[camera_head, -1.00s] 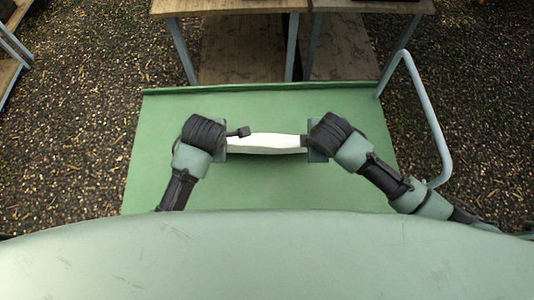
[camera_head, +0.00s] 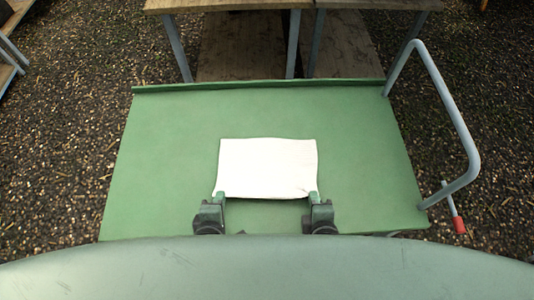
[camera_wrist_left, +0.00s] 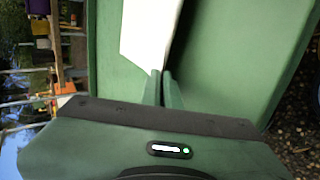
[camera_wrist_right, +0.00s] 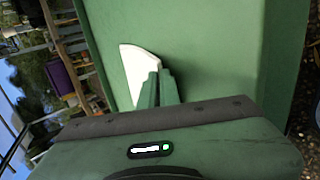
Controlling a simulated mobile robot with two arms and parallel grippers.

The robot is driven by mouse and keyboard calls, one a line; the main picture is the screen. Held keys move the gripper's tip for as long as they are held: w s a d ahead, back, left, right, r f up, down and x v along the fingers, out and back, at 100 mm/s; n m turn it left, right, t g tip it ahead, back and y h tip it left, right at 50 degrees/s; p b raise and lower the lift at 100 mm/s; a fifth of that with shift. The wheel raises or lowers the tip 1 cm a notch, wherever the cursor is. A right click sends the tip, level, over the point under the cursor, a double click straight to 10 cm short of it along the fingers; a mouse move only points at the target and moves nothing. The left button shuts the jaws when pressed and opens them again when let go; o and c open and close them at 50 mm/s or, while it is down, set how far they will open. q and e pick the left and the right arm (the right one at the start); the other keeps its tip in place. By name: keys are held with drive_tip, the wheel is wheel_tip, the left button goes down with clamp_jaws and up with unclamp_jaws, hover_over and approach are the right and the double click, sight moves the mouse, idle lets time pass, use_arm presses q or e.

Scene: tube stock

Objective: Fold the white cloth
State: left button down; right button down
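The white cloth (camera_head: 268,165) lies spread as a rectangle on the green cart top (camera_head: 160,150), with slightly wavy edges. My left gripper (camera_head: 220,197) is at its near left corner, and my right gripper (camera_head: 313,196) is at its near right corner. In the left wrist view the fingers (camera_wrist_left: 163,88) are close together with the cloth (camera_wrist_left: 150,32) running into them. In the right wrist view the fingers (camera_wrist_right: 158,88) are also close together at a corner of the cloth (camera_wrist_right: 138,66). Whether the near edge is lifted is hard to tell.
The green top is clear around the cloth, with a raised lip (camera_head: 260,86) along its far edge. A grey handle rail (camera_head: 450,110) rises at the right. Wooden tables (camera_head: 230,5) stand beyond the far edge.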

use_arm(q)
drive_tip(key=shift+s+f, duration=0.35)
use_arm(e)
drive_tip(key=shift+s+f, duration=0.35)
use_arm(q)
drive_tip(key=shift+t, duration=0.3)
use_arm(e)
drive_tip(key=shift+t, duration=0.3)
use_arm(q)
drive_tip(key=c, duration=1.3)
unclamp_jaws()
use_arm(e)
drive_tip(key=c, duration=1.3)
unclamp_jaws()
use_arm(q)
drive_tip(key=shift+r, duration=0.1)
use_arm(e)
drive_tip(key=shift+r, duration=0.1)
